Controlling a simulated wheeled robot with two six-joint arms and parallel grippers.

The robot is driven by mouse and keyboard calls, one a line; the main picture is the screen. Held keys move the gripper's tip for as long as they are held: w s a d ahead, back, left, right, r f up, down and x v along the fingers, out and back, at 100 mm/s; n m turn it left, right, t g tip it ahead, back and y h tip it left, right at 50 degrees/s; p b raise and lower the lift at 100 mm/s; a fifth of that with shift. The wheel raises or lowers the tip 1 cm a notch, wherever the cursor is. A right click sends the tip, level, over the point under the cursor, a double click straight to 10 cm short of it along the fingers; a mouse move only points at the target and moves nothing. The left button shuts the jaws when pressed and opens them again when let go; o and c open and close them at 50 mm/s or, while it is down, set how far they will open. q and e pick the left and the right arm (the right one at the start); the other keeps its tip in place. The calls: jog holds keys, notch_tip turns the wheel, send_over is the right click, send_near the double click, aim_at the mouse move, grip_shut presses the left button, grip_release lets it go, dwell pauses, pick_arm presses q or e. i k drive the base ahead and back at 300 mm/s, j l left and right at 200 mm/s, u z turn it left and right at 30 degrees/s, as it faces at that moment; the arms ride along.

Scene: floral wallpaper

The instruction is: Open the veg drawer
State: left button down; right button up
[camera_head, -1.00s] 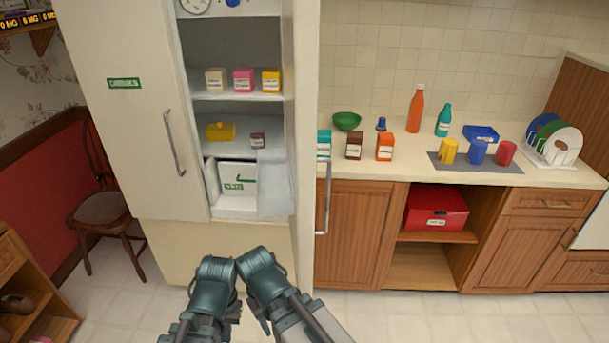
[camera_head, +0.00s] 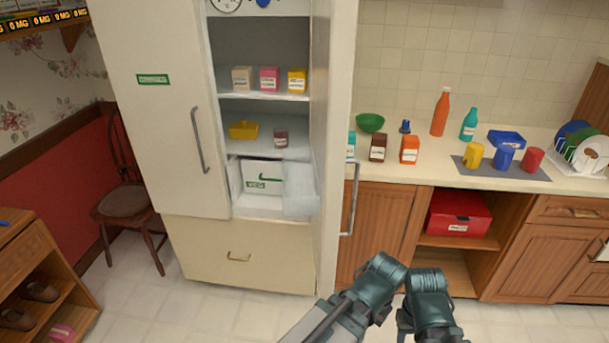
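The veg drawer (camera_head: 263,178) is a white box front with a green VEG label and a green mark, low inside the open fridge (camera_head: 262,112). A pale translucent panel (camera_head: 300,188) stands at its right and covers part of that side. I cannot tell whether the drawer is fully in. My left gripper (camera_head: 372,286) and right gripper (camera_head: 427,296) are low in the view, right of the fridge and well apart from the drawer. Their fingers are not clear, so I cannot tell open from shut. Nothing is seen held.
The fridge's left front (camera_head: 165,130) has a long handle; its right door (camera_head: 336,130) stands open towards me. A lower panel (camera_head: 235,255) has a brass pull. A chair (camera_head: 125,202) and shoe rack (camera_head: 38,285) stand left. A counter (camera_head: 440,175) is right. Floor before the fridge is clear.

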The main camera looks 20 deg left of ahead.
aim_at(260, 176)
jog(key=k+j, duration=0.1)
jog(key=j, duration=0.8)
jog(key=k+j, duration=0.15)
jog(key=j, duration=0.3)
jog(key=i, duration=0.5)
